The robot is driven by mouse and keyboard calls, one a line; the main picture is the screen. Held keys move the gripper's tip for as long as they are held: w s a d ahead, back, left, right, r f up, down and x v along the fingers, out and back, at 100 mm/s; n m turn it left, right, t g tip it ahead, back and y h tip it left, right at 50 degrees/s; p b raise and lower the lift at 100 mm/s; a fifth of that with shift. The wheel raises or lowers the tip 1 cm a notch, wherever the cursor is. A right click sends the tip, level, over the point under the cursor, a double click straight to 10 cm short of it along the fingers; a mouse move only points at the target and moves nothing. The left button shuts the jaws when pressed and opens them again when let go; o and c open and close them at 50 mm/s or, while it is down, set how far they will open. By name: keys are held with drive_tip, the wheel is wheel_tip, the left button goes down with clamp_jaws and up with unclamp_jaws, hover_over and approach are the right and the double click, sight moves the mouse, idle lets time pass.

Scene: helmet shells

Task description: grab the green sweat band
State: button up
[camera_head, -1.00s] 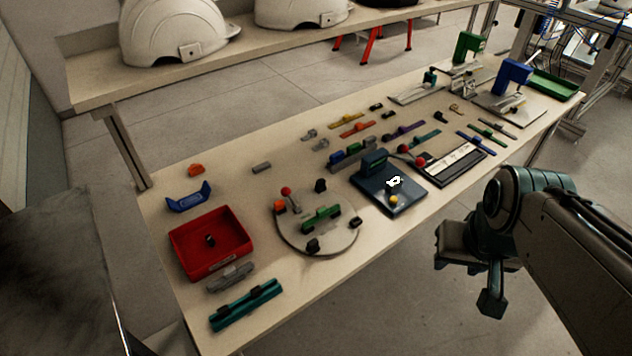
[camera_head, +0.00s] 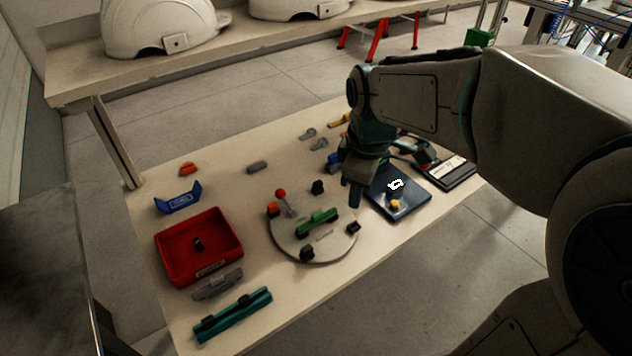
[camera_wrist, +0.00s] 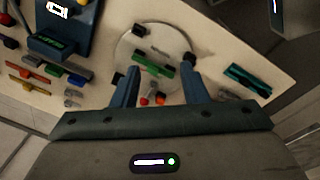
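A green band-like strip (camera_head: 317,222) lies on a round light plate (camera_head: 342,240) on the table; I take it for the sweat band. In the wrist view the green strip (camera_wrist: 153,63) shows beyond and between my fingertips, apart from them. My gripper (camera_head: 356,190) points down over the table, right of the round plate and beside the dark blue stand. In the wrist view my gripper (camera_wrist: 160,68) is open with nothing between the fingers. A longer teal strip (camera_head: 234,314) lies at the table's front left.
Dark clips and a red-knobbed lever (camera_head: 282,195) stand around the plate. A red tray (camera_head: 232,225) and a grey piece (camera_head: 218,284) are left. The dark blue stand (camera_head: 412,200) is right. My arm hides much of the table's far right. White helmet shells (camera_head: 160,25) sit on the back shelf.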

sight(317, 213)
drive_tip(key=w+a+f+n+g+b, duration=0.1)
drive_tip(key=w+a+f+n+b, duration=0.1)
drive_tip(key=w+a+f+n, duration=0.55)
drive_tip(key=f+n, duration=0.1)
drive_tip(key=f, duration=0.1)
drive_tip(key=f+n, duration=0.3)
drive_tip(key=shift+w+a+f, duration=0.2)
drive_tip(key=shift+a+f, duration=0.15)
drive_tip(key=shift+w+d+f, duration=0.1)
drive_tip(key=shift+d+f, duration=0.05)
drive_tip(key=shift+f, duration=1.35)
drive_tip(key=shift+w+d+f, duration=0.1)
drive_tip(key=shift+d+f, duration=0.05)
drive_tip(key=shift+f, duration=1.35)
drive_tip(key=shift+c, duration=0.3)
clamp_jaws()
